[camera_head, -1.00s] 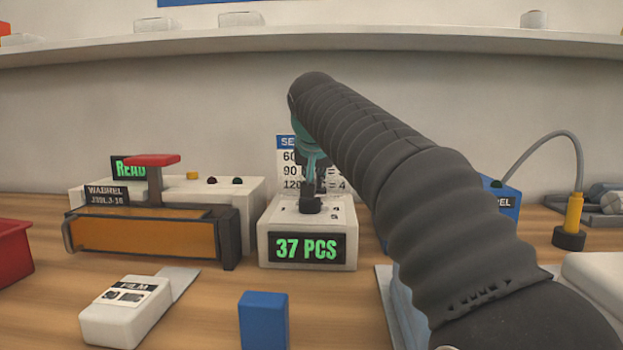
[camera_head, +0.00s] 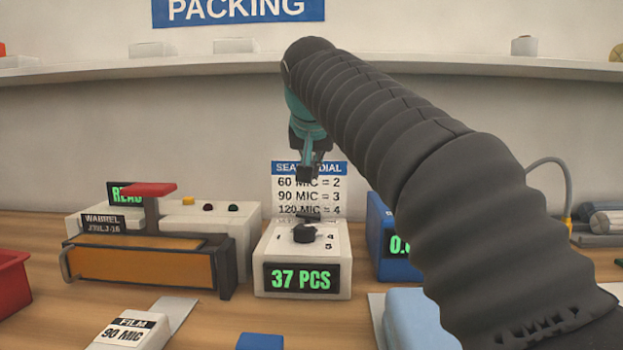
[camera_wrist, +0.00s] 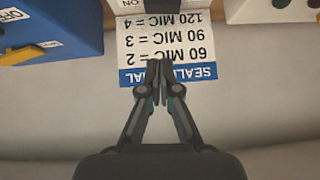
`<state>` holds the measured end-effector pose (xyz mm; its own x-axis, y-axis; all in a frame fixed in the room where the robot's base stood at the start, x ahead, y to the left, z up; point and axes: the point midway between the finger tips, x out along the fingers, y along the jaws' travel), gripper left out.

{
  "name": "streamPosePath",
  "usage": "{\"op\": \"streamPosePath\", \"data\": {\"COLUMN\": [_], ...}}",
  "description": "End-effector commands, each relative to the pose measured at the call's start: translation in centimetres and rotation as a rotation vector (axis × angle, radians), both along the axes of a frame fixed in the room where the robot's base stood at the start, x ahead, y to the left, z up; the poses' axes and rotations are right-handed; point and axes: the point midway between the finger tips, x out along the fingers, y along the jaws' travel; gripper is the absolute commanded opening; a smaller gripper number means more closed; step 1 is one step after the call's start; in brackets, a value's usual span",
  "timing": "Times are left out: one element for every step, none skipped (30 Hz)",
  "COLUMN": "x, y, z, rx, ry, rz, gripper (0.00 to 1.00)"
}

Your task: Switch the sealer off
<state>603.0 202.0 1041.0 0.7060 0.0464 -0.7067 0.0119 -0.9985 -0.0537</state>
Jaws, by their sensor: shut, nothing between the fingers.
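The sealer (camera_head: 85,262) stands at the left of the bench, a white box with an orange-brown front, a red-topped lever (camera_head: 150,189), a yellow button (camera_head: 188,201) and two small dark knobs or lamps. Its green-lit display (camera_head: 122,193) is partly hidden by the lever. My gripper (camera_head: 307,198) is shut and empty, in the air above the white counter box (camera_head: 258,287) with its black dial (camera_head: 304,234), right of the sealer. In the wrist view my gripper (camera_wrist: 158,68) points at the seal dial card (camera_wrist: 190,48). A corner of the sealer (camera_wrist: 255,10) shows at top right.
A blue box (camera_head: 378,240) stands right of the counter; the wrist view shows its yellow switch (camera_wrist: 20,53) and an OFF label. A red bin (camera_head: 12,285) is at far left. A film box (camera_head: 128,328), blue block (camera_head: 260,342) and light-blue item (camera_head: 415,315) lie in front.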

Motion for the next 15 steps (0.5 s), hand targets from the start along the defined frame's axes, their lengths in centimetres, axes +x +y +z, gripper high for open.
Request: {"op": "streamPosePath", "data": {"x": [-0.6,-0.8,-1.0,-1.2,-1.4,-1.6,-1.7,-1.7,-1.8,-1.8,-1.8,-1.9,-1.8,-1.8,-1.8], "y": [-0.1,-0.1,-0.1,-0.1,-0.1,-0.2,-0.2,-0.2,-0.2,-0.2,-0.2,-0.2,-0.2,-0.2,-0.2], "z": [0.6,0.9,1.1,1.3,1.4,1.6,1.7,1.7,1.8,1.8,1.8,1.8,1.8,1.8,1.8], "rx": [0.001,0.001,0.0,0.0,0.0,0.0,0.0,0.0,0.0,0.0,0.0,0.0,0.0,0.0,0.0], "ry": [-0.001,-0.001,-0.001,0.0,0.0,0.001,0.001,0.001,0.0,0.0,0.0,0.0,0.0,0.0,0.0], "rz": [0.001,0.001,0.0,0.0,0.0,0.0,0.0,0.0,0.0,0.0,0.0,0.0,0.0,0.0,0.0], "gripper": [0.0,0.0,0.0,0.0,0.0,0.0,0.0,0.0,0.0,0.0,0.0,0.0,0.0,0.0,0.0]}}
